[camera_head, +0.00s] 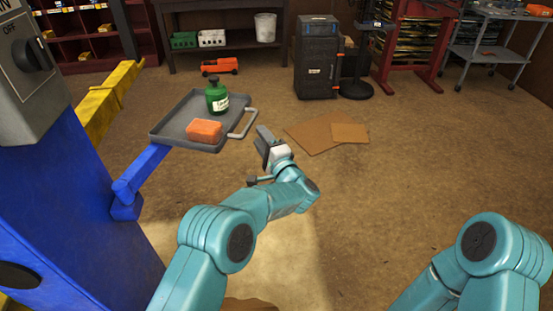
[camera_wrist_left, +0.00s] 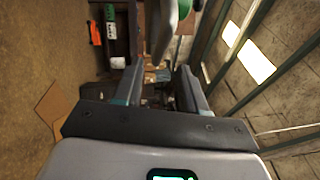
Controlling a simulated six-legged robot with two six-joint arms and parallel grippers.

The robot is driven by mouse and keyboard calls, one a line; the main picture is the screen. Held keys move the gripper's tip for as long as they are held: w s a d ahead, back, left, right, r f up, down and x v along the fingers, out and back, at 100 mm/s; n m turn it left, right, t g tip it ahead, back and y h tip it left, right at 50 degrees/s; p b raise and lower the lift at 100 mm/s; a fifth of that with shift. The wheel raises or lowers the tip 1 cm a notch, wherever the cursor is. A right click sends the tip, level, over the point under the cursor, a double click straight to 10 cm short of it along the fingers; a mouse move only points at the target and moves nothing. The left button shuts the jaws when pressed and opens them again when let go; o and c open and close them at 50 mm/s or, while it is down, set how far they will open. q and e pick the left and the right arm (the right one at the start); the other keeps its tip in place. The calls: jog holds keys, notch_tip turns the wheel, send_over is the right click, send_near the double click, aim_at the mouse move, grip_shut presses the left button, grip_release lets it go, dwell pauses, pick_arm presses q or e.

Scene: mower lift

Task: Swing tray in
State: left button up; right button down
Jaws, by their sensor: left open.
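The grey tray (camera_head: 172,134) is at the left, on a blue arm (camera_head: 145,172) of the blue post. A green bottle (camera_head: 217,97) and an orange block (camera_head: 204,131) stand on it. A pale U-shaped handle (camera_head: 246,124) sticks out from its right side. My left gripper (camera_head: 262,150) is open, just right of and nearer than the handle, apart from it in the head view. In the left wrist view, a pale curved piece (camera_wrist_left: 160,35), probably the handle, lies beyond the open fingers (camera_wrist_left: 160,86). My right gripper is out of view; only its arm shows.
Cardboard sheets (camera_head: 312,135) lie on the floor right of the gripper. A dark wheeled cabinet (camera_head: 316,60), an orange toy-like cart (camera_head: 220,66), a workbench and red racks stand at the back. A grey switch box (camera_head: 30,75) is at the left.

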pick_arm(q)
jog(key=v, duration=0.8)
jog(key=shift+s+d, duration=0.25)
jog(key=shift+f, duration=0.1)
